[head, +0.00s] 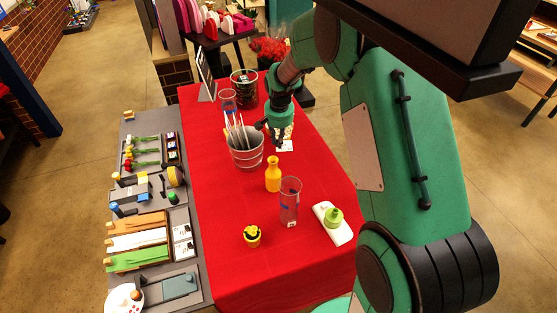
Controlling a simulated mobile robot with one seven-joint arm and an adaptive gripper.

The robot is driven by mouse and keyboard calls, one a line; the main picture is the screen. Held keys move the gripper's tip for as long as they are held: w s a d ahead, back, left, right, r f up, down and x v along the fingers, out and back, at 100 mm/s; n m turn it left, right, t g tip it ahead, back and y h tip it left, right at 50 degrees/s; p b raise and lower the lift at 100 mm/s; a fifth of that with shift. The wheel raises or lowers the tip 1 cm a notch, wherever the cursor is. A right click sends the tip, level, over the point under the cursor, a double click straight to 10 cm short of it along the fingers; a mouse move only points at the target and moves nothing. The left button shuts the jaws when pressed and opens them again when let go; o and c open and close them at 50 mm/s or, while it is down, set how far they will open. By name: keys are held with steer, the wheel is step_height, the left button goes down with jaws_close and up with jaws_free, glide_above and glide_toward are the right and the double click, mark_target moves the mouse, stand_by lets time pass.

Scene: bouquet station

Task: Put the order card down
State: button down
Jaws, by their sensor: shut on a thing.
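My gripper (276,136) is over the red-covered table (225,275), just right of the grey metal bucket (246,155). It is shut on a small pale card, the order card (288,132), seen partly behind the fingers. A flat white piece (285,146) with dark marks shows just below it at table level. I cannot tell whether the card touches that piece or the table.
The bucket holds several pale sticks. A grey side table (200,299) on the left holds flowers and paper. The table's front is clear.

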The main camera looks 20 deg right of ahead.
steer(key=shift+m, duration=0.5)
steer(key=shift+f, duration=0.15)
steer(key=shift+f+b, duration=0.4)
steer(key=shift+f, duration=2.6)
steer(key=shift+f, duration=1.85)
steer(key=shift+f, duration=0.15)
steer(key=c, duration=1.7)
jaws_free()
